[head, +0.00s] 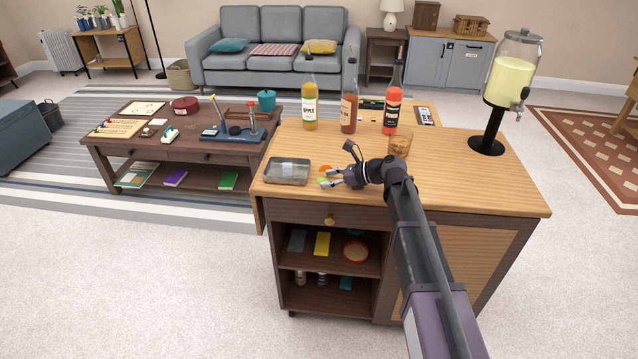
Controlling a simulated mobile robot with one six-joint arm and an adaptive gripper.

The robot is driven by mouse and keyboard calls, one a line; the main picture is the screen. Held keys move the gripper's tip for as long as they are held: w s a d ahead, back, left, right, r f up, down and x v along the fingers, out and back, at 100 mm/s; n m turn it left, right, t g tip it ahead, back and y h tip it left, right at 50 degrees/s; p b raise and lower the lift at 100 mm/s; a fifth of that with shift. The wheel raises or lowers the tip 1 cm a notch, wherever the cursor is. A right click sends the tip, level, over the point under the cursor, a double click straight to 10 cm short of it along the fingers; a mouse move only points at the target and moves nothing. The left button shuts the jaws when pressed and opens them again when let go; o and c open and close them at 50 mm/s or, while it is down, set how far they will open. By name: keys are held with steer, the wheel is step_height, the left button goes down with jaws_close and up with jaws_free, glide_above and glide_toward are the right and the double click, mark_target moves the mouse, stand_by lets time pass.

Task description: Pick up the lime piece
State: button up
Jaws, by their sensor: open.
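A small yellow-green piece (323,180), which looks like the lime piece, lies on the wooden top of the bar cart (460,190), just right of a clear tray. The fingertips are at or very near the piece. I cannot tell whether they touch it, and the gripper may hide part of it. An orange piece (326,169) lies just behind it.
A glass with a brown drink (399,145) stands behind my wrist. Three bottles, among them the apple bottle (310,105), line the back edge. A drink dispenser (510,70) stands at the right. The front right top is clear.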

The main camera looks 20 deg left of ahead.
steer(key=shift+c, duration=0.2)
stand_by(0.4)
steer(key=c, duration=0.8)
